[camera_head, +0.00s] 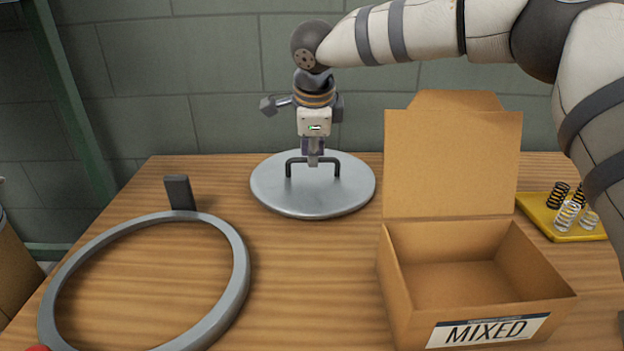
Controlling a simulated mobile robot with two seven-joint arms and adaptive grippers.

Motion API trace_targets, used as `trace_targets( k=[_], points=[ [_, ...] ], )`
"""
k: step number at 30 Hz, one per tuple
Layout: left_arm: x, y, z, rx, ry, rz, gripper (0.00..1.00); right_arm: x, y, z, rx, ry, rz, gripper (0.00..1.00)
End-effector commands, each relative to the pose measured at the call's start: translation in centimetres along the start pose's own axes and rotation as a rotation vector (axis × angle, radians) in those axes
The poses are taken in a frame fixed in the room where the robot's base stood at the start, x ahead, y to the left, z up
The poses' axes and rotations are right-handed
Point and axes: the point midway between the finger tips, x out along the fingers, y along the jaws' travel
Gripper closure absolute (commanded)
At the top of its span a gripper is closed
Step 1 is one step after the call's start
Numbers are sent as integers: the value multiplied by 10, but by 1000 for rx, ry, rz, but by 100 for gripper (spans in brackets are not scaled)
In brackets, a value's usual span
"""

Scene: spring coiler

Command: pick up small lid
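The small lid (270,190) is a round grey metal disc with a dark bar handle (337,161), lying flat at the back middle of the table. My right gripper (313,160) points straight down over the lid's centre, its fingertips at the height of the handle's bar. I see the fingers nearly edge-on, so I cannot tell whether they are apart or closed on the bar. The lid appears to rest on the table. My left gripper is not in view.
A large grey ring (240,262) with a dark upright tab (180,192) lies at the left of the wooden table (310,290). An open cardboard box marked MIXED (455,160) stands at the right. The table's front middle is clear.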

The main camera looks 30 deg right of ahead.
Motion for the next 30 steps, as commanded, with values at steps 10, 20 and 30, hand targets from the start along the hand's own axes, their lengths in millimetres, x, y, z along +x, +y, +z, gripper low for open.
trace_targets(
  k=[10, 20, 30],
  points=[
    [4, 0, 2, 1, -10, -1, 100, 30, 1, 0, 0, -1, -2, 86],
    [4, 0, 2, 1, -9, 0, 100, 29, 0, 0, 0, -2, -3, 100],
    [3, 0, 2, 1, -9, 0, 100, 9, -10, 0, 2, -2, -7, 100]
  ],
)
